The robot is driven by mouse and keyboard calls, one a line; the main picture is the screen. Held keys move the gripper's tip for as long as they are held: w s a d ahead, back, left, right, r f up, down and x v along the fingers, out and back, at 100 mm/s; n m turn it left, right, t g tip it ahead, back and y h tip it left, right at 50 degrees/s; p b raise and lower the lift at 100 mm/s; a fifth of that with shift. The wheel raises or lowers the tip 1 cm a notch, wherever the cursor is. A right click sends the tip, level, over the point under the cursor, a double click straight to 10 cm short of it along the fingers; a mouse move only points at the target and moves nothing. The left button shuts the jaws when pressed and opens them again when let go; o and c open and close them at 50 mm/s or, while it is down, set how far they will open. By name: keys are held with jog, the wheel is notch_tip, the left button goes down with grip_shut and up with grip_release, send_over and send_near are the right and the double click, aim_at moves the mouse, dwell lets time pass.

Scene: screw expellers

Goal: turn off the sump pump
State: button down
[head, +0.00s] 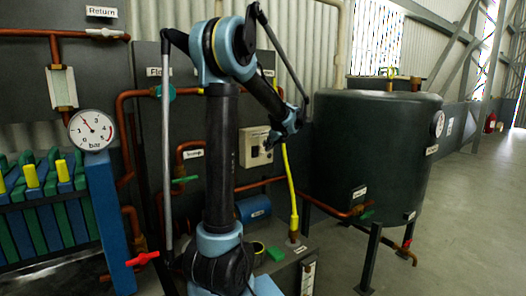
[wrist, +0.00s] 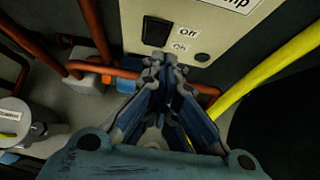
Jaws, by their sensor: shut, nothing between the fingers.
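The sump pump's switch panel is a beige box (head: 253,155) on the dark wall in the head view. In the wrist view the panel (wrist: 205,25) fills the top, with a black rocker switch (wrist: 157,30) beside an "Off" label (wrist: 188,35) and an "On" label (wrist: 181,47). A label ending in "mp" is cut off at the top right. My gripper (wrist: 165,65) is shut and empty, its fingertips just below the rocker in the picture. I cannot tell whether they touch the panel. In the head view my gripper (head: 275,138) is at the panel's right side.
A yellow pipe (head: 290,190) rises just right of the panel. Copper pipes (wrist: 95,25) run left of it in the wrist view. A dark tank (head: 375,150) stands to the right, and a green-handled valve (head: 186,179) sits left of the panel. Open floor lies far right.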

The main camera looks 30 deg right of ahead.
jog(key=w+r+v, duration=0.1)
jog(key=v, duration=0.6)
jog(key=shift+a+r, duration=0.2)
jog(key=shift+a, duration=0.15)
jog(key=s+a+f+n+g+y, duration=0.1)
jog(key=s+a+f+n+g, duration=0.3)
jog(key=a, duration=0.6)
jog(key=s+a+f+n+t, duration=0.1)
jog(key=a+n, duration=0.6)
jog(key=a, duration=0.4)
jog(key=s+a+f+n+g+y, duration=0.1)
jog(key=s+a+f+n+g, duration=0.3)
jog(key=a, duration=0.6)
jog(key=s+a+f+n+h, duration=0.1)
jog(key=s+a+f+n, duration=0.5)
jog(key=s+n, duration=0.3)
jog(key=s+a+f+n+h, duration=0.2)
jog(key=s+a+f+n, duration=0.4)
jog(key=s+f+n, duration=0.3)
jog(key=shift+s+n+g, duration=0.3)
jog(key=shift+s+n, duration=0.2)
jog(key=shift+n, duration=0.6)
